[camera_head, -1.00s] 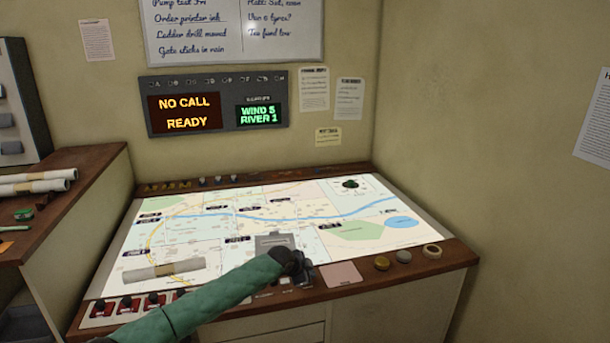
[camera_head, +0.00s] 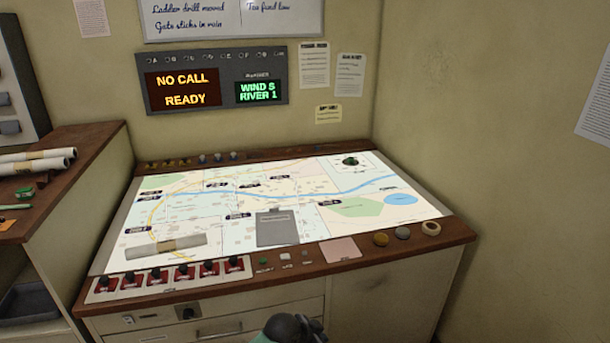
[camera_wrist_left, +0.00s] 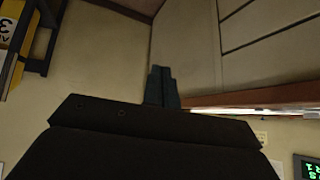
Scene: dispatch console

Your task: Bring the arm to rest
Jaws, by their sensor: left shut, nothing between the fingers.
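My left gripper (camera_head: 305,326) shows at the bottom edge of the head view, in front of the console's drawers and below its front edge. Only its dark top and part of the green arm show there. In the left wrist view its two dark fingers (camera_wrist_left: 162,84) lie together, shut and empty. They point along the cabinet front and touch nothing that I can see. My right gripper is in neither view.
A side counter (camera_head: 95,150) holds more rolls. A display (camera_head: 212,79) reads NO CALL READY.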

